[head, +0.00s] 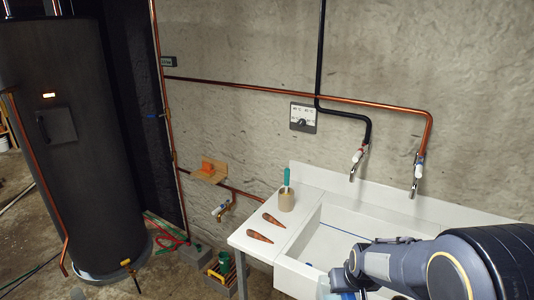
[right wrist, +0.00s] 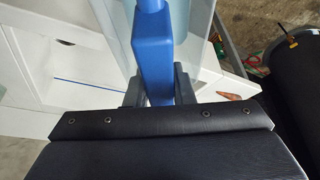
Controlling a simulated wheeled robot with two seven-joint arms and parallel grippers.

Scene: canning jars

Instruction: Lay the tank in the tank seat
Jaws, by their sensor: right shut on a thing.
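In the right wrist view my right gripper (right wrist: 158,92) is shut on an upright blue bar (right wrist: 152,60). The bar looks like the handle of a see-through pale blue body (right wrist: 198,38), which I take for the tank; most of it is out of frame. In the head view my right arm comes in at the lower right over the sink, and its gripper is mostly cut off at the bottom edge. I cannot pick out a tank seat in either view. My left gripper is not in view.
A white sink (head: 308,272) has two taps behind it. On its left counter are a beige cup (head: 286,201) with a green-handled tool and two brown wooden pieces (head: 259,237). A tall dark cylinder (head: 78,140) stands at left. Copper pipes run along the wall.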

